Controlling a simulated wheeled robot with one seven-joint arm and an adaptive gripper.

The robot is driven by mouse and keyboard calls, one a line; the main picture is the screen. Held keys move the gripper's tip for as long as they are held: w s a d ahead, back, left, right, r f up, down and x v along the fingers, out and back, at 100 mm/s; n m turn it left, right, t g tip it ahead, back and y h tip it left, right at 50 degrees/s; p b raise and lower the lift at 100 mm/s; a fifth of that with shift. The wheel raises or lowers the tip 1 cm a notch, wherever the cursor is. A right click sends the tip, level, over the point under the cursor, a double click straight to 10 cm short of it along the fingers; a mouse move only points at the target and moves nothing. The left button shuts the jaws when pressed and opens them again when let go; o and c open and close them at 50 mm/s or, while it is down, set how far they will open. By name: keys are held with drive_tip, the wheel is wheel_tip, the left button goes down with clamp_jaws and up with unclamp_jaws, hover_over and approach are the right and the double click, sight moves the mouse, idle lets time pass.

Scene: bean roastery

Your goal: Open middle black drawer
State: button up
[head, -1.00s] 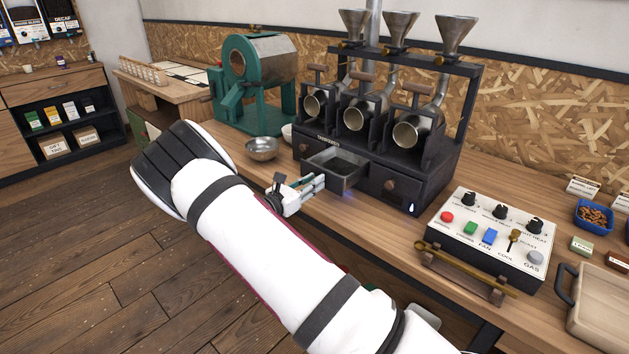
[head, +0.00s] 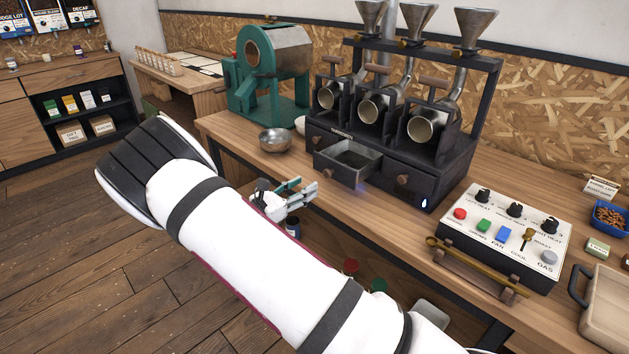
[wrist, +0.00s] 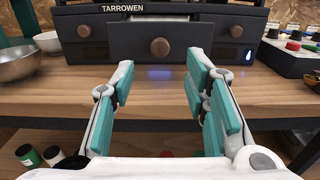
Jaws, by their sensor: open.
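The black sample roaster (head: 447,160) stands on the wooden bench with a row of drawers in its base. Its middle drawer (head: 347,163) is pulled out, and its empty-looking metal tray shows from above in the head view. In the wrist view the middle drawer front (wrist: 146,46) with its round wooden knob (wrist: 160,47) stands forward of its neighbours. The left knob (wrist: 84,31) and right drawer (head: 409,183) sit flush. My gripper (head: 309,190) is open and empty, in front of the middle drawer and apart from its knob, near the bench's front edge.
A metal bowl (head: 275,140) stands on the bench left of the roaster, near a green drum machine (head: 268,75). A control panel (head: 505,235) with coloured buttons and a brass scoop (head: 470,266) lie to the right. Bottles (wrist: 28,155) stand below the bench top.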

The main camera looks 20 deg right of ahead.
drive_tip(key=shift+v, duration=1.5)
drive_tip(key=s+d+r+m+g+y+p, duration=0.1)
drive_tip(key=s+d+r+m+g+y, duration=0.25)
drive_tip(key=s+r+m, duration=0.5)
drive_tip(key=s+d+r+m+g+y+p, duration=0.15)
drive_tip(key=s+r+m+g+y, duration=0.35)
drive_tip(key=s, duration=0.6)
drive_tip(key=s+a+r+m+t+y, duration=0.2)
drive_tip(key=s+a+r, duration=0.1)
drive_tip(key=s, duration=0.4)
drive_tip(key=s+a+r+m+t+y+p, duration=0.1)
drive_tip(key=s+a+r+m+t+y, duration=0.1)
drive_tip(key=s, duration=0.5)
drive_tip(key=s+a+r+m+t+y+p, duration=0.1)
drive_tip(key=s+a+r+m+t+y, duration=0.1)
drive_tip(key=s+a+r+m+y, duration=0.2)
drive_tip(key=shift+s+a+r, duration=0.25)
drive_tip(key=shift+s+r, duration=1.05)
drive_tip(key=shift+s, duration=0.35)
drive_tip(key=shift+m+t+y, duration=0.25)
